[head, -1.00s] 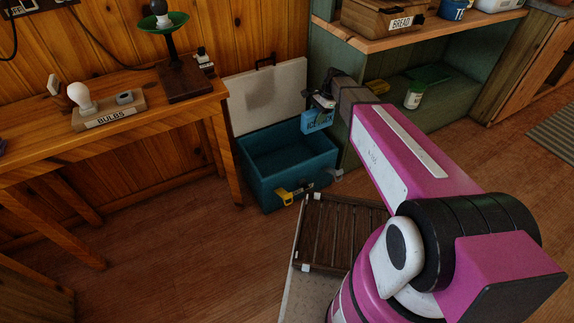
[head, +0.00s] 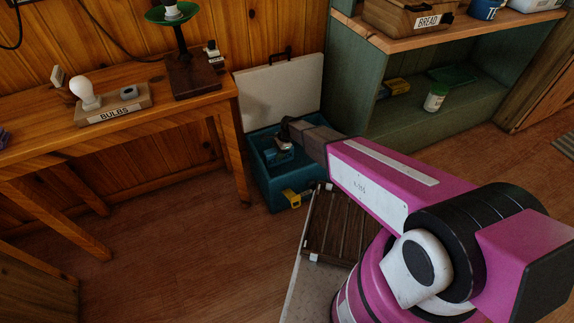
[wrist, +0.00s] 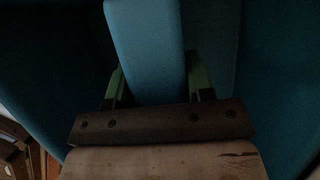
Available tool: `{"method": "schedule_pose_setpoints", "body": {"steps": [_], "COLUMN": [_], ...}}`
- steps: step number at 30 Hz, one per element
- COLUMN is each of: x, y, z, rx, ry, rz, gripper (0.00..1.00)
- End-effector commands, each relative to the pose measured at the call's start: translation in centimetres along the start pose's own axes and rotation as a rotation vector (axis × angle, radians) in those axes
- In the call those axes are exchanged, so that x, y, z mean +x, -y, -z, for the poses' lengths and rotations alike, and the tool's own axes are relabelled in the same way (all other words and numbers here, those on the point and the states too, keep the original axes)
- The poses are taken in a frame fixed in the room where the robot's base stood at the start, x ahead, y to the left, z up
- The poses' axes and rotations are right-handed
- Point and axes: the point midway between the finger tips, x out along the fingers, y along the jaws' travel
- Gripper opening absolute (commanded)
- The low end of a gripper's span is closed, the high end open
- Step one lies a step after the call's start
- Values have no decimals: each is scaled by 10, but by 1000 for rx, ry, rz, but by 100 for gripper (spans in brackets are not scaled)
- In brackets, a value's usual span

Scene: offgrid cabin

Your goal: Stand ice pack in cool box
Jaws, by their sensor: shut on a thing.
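The cool box (head: 262,186) is a teal open box on the floor, with its white-lined lid (head: 283,95) raised against the wall. My gripper (head: 284,143) reaches down into the box opening. The blue ice pack (head: 279,156) is held below it, inside the box walls. In the wrist view the ice pack (wrist: 145,45) runs up between the two green fingers of my gripper (wrist: 158,80), which are shut on it. Teal box walls surround it there. The ice pack's lower end is hidden, so I cannot tell whether it touches the box floor.
A yellow latch (head: 292,198) sticks out at the box front. A wooden table (head: 120,128) with a bulb holder and lamp stands on the left. A green shelf (head: 410,125) stands on the right. A slatted wooden rack (head: 335,228) lies in front.

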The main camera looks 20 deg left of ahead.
Motion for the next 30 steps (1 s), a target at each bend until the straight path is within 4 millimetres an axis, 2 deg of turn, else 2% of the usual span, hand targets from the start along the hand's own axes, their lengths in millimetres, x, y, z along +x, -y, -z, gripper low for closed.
{"method": "schedule_pose_setpoints", "body": {"steps": [7, 14, 21, 30], "x": [38, 53, 79, 81], "y": [1, 1, 1, 0], "z": [16, 23, 34, 34], "rx": [0, 0, 1, 0], "ry": [1, 1, 1, 1], "rz": [-1, 0, 0, 1], "gripper": [0, 0, 0, 0]}}
